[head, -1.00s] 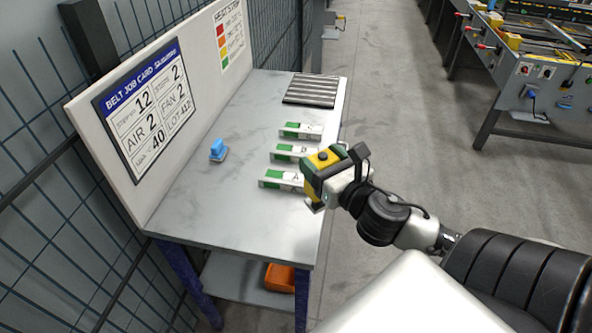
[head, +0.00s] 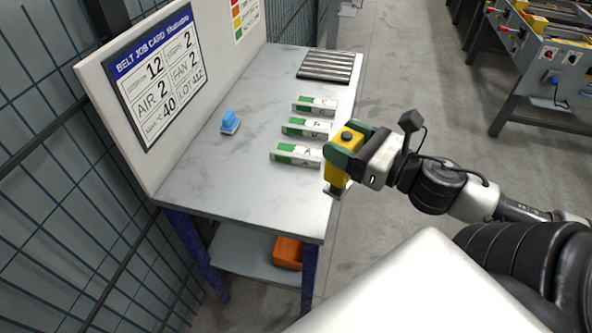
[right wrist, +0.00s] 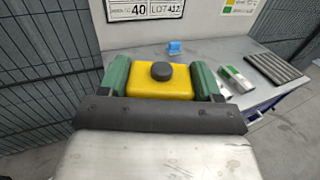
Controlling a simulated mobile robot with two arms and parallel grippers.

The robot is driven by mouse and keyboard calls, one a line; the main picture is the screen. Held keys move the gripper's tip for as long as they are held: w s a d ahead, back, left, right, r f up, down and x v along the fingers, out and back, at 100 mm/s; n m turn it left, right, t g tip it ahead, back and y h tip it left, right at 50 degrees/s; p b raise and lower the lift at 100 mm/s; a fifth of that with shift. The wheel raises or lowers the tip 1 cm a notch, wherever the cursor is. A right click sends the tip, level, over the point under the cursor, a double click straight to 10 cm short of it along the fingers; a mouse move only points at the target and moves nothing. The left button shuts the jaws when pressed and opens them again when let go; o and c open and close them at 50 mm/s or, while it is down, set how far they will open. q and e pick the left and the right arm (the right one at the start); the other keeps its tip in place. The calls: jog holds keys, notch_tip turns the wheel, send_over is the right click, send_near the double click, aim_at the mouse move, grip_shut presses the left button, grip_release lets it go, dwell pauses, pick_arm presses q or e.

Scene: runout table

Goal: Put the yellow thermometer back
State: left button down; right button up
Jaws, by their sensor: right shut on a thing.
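The yellow thermometer (head: 337,169) has a dark round knob on top. My right gripper (head: 348,160) is shut on it, with a green finger on each side. It is held at the right edge of the table, near the closest green-and-white box. The right wrist view shows the yellow thermometer (right wrist: 160,86) between the green fingers of my right gripper (right wrist: 162,80). My left gripper is not in view.
The grey table (head: 215,190) carries several green-and-white boxes (head: 296,154), a blue object (head: 230,123) and a ribbed dark mat (head: 327,65). A job card board (head: 155,80) stands along the left side. An orange bin (head: 288,252) sits on the lower shelf. The table's front left is clear.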

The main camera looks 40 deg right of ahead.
jog(key=w+a+f+b, duration=0.1)
jog(key=w+a+f, duration=0.3)
jog(key=w+f, duration=0.5)
jog(key=shift+a+f, duration=0.3)
jog(key=shift+f, duration=0.2)
jog(key=shift+f, duration=0.15)
jog(key=o, duration=1)
